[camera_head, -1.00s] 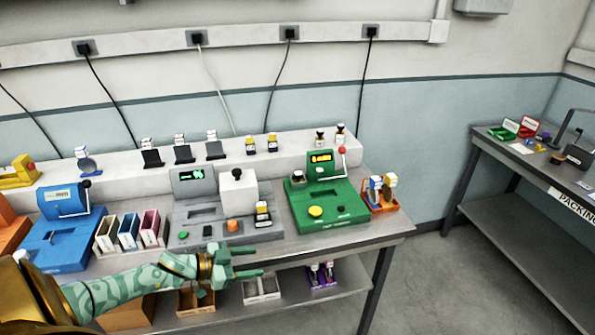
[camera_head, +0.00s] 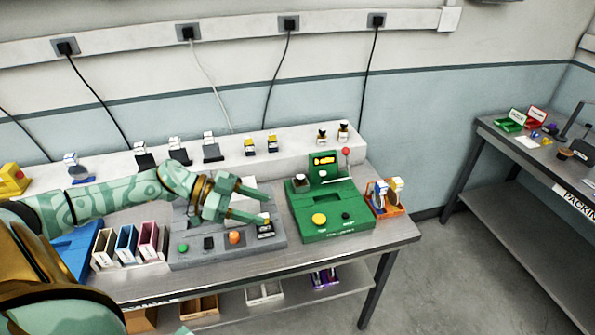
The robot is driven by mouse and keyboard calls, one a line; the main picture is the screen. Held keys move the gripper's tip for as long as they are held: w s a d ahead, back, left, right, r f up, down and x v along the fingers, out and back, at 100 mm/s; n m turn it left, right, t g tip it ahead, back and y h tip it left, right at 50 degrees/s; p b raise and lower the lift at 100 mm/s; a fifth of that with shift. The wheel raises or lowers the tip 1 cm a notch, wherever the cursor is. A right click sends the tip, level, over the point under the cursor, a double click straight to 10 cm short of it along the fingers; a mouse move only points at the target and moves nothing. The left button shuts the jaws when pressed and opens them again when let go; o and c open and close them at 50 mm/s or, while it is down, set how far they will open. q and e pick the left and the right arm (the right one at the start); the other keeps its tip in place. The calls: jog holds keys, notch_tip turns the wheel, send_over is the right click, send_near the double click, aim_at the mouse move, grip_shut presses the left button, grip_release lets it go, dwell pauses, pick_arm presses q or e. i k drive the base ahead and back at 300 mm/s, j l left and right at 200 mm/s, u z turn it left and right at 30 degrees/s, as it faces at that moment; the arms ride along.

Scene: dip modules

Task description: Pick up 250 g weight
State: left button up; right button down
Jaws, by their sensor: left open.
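My left gripper (camera_head: 266,207) is open, its two fingers pointing right above the grey machine (camera_head: 190,259). Nothing shows between the fingers. A small dark piece with a pale label (camera_head: 265,230) stands on the machine's right part, just below the lower fingertip; I cannot tell whether they touch. Two small dark-topped pieces, one here (camera_head: 322,134) and one here (camera_head: 343,132), stand on the white ledge. No label reading 250 g is legible, so I cannot tell which piece is the weight. My left arm and gripper hide part of the grey machine. My right gripper is not in view.
A green machine (camera_head: 345,214) with a red-tipped lever stands right of the gripper. An orange bin (camera_head: 397,212) holds several pieces beside it. Several labelled pieces stand on the white ledge (camera_head: 300,148) behind. Coloured boxes (camera_head: 127,242) stand left. A packing table (camera_head: 510,150) is far right.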

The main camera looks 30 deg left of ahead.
aim_at(300, 177)
jog(key=i+j, duration=0.4)
jog(key=j, duration=0.15)
jog(key=i+j, duration=0.4)
jog(key=j, duration=0.2)
